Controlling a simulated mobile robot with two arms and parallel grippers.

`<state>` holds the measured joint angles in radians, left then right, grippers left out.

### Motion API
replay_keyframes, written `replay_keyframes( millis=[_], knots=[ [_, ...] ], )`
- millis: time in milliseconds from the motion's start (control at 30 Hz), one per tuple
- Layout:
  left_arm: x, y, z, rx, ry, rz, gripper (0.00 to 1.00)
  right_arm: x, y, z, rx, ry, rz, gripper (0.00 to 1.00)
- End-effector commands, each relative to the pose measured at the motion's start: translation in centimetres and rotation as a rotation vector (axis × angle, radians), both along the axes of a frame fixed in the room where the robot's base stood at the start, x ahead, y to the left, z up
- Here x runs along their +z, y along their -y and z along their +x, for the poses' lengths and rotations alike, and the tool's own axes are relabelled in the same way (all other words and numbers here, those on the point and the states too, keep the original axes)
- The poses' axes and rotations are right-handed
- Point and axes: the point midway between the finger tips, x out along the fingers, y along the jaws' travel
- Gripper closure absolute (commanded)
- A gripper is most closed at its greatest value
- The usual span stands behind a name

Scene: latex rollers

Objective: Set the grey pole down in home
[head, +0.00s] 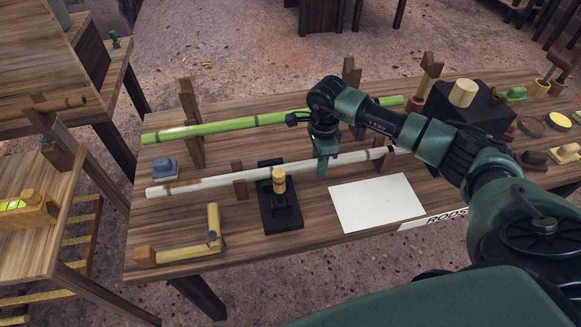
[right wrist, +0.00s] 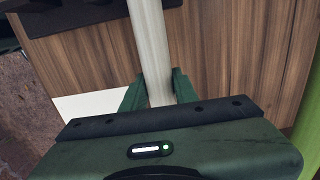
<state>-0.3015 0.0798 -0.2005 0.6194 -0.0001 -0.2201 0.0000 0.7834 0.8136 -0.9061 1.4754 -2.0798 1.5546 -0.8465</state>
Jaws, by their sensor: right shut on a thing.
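The grey pole (head: 215,178), pale with brownish patches near its left end, lies lengthwise over the table in the head view. My right gripper (head: 322,162) is shut on it right of its middle, fingers pointing down. In the right wrist view the pole (right wrist: 152,45) runs between the two fingers of the gripper (right wrist: 157,88). Low wooden supports, one left (head: 239,180) and one right (head: 378,150), stand along the pole; I cannot tell whether it rests on them. No place marked home can be read. My left gripper is not in view.
A green pole (head: 220,127) lies behind, near tall wooden posts (head: 190,110). A black stand with a yellow-topped piece (head: 279,182), a white sheet (head: 375,203) and an angled wooden piece (head: 185,252) are in front. A grey-blue block (head: 165,168) sits left. A RODS label (head: 445,217) marks the front edge.

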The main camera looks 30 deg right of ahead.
Motion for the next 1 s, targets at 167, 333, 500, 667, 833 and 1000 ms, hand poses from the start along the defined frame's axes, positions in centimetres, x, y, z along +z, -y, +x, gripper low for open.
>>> replay_keyframes(
  millis=[167, 333, 500, 667, 833, 1000],
  knots=[
    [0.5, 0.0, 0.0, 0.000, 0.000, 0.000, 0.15, 0.9, 0.0, 0.1, 0.000, 0.003, 0.000, 1.00],
    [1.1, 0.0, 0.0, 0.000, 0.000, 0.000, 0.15, 2.0, 0.0, 0.1, 0.000, 0.003, 0.001, 1.00],
    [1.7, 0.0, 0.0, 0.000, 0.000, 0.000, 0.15, 3.0, 0.0, 0.1, 0.001, 0.002, 0.001, 1.00],
    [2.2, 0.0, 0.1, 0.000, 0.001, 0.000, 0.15, 4.0, 0.0, 0.1, 0.001, 0.002, 0.001, 1.00],
    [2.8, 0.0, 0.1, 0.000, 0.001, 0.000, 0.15, 5.0, 0.0, 0.1, 0.000, 0.002, 0.000, 1.00],
    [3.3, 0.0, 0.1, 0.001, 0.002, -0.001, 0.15, 5.9, 0.0, 0.0, 0.000, 0.002, 0.001, 1.00]
  ],
)
